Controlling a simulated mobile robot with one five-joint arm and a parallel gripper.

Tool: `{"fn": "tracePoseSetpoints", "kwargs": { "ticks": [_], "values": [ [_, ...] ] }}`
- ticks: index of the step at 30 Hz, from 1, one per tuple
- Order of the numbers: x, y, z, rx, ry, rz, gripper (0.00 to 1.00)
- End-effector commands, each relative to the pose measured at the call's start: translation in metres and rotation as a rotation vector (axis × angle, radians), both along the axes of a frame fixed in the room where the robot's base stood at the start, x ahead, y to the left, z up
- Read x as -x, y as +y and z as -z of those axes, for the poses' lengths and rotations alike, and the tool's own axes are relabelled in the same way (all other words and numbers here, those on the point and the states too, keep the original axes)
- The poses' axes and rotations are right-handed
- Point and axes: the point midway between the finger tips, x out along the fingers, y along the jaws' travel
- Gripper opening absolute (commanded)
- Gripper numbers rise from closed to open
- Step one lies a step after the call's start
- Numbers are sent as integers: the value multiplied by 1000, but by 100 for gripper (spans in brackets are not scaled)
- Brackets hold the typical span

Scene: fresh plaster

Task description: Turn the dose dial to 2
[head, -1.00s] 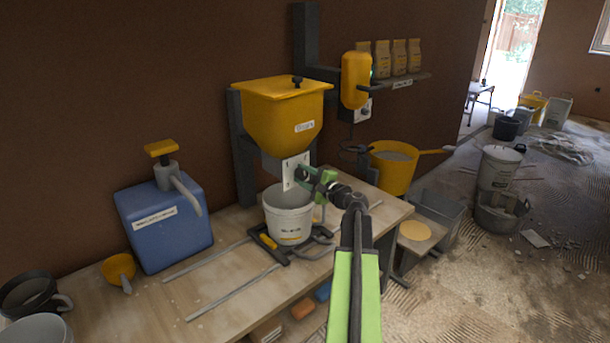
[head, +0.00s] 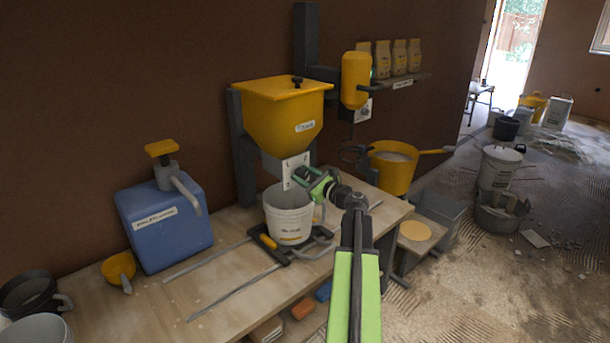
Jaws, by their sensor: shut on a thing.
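The dose dial's white plate (head: 291,168) is on the front of the grey outlet under the yellow hopper (head: 285,112). A few small dark marks show on it, too small to read. My gripper (head: 300,176) is at the right part of this plate, its green jaws shut on the dial. The dial itself is hidden behind the jaws, so its setting cannot be read. A white bucket (head: 288,222) stands open right below the outlet, on a dark frame on the bench, just under my gripper.
A blue container with a yellow-topped pump (head: 165,222) and a yellow scoop (head: 118,270) stand at the left of the wooden bench (head: 225,285). A yellow dispenser (head: 355,80) hangs behind at right. A yellow tub (head: 393,172) is right of the bench.

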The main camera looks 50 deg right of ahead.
Motion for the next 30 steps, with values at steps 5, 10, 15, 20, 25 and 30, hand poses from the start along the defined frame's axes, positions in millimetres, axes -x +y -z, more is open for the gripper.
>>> {"fn": "tracePoseSetpoints", "kwargs": {
  "ticks": [5,10,15,20,25,30],
  "values": [
    [1,1,1,-50,0,-2,0],
    [1,1,2,-71,-1,-2,0],
    [1,1,2,-76,-2,-2,0],
    [1,1,2,-75,-2,-2,0],
    [1,1,1,-75,-2,-1,52],
    [1,0,1,-75,-3,-1,60]
  ]
}}
